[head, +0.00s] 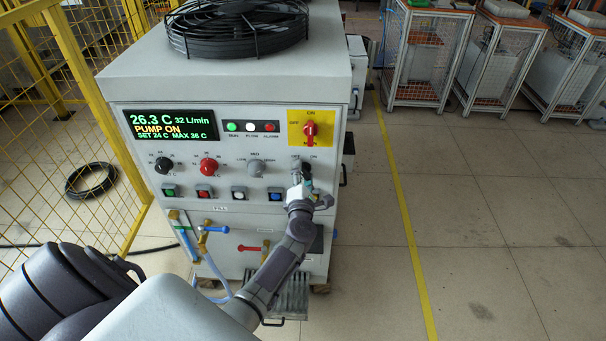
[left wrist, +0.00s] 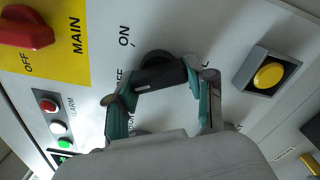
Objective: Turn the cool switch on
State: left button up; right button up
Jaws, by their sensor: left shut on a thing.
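The black switch knob (left wrist: 158,75) sits on the grey front panel of the cabinet, between partly covered lettering and an ON label. My left gripper (left wrist: 163,92) is shut on this knob, with a green-padded finger at each end of it. The fingers hide part of the OFF label. I cannot tell for sure which label the knob points at. My right gripper is not in view.
The display (head: 171,124) reads 26.3 C, 32 L/min and PUMP ON. A red main switch (head: 310,129) on a yellow plate is above my gripper. Several knobs and push buttons are to its left. A yellow button (left wrist: 268,75) is close by. A fan (head: 238,25) tops the cabinet.

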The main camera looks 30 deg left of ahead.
pick_arm(q)
jog(key=m+p, duration=0.2)
jog(key=shift+r+m, duration=0.15)
jog(key=shift+m, duration=0.25)
jog(key=m+p, duration=0.1)
jog(key=m, duration=0.1)
jog(key=shift+m, duration=0.4)
jog(key=m+p, duration=0.2)
jog(key=m, duration=0.2)
jog(key=shift+m+p, duration=0.4)
jog(key=shift+m, duration=0.7)
jog(key=o, duration=1.2)
jog(key=shift+c, duration=0.2)
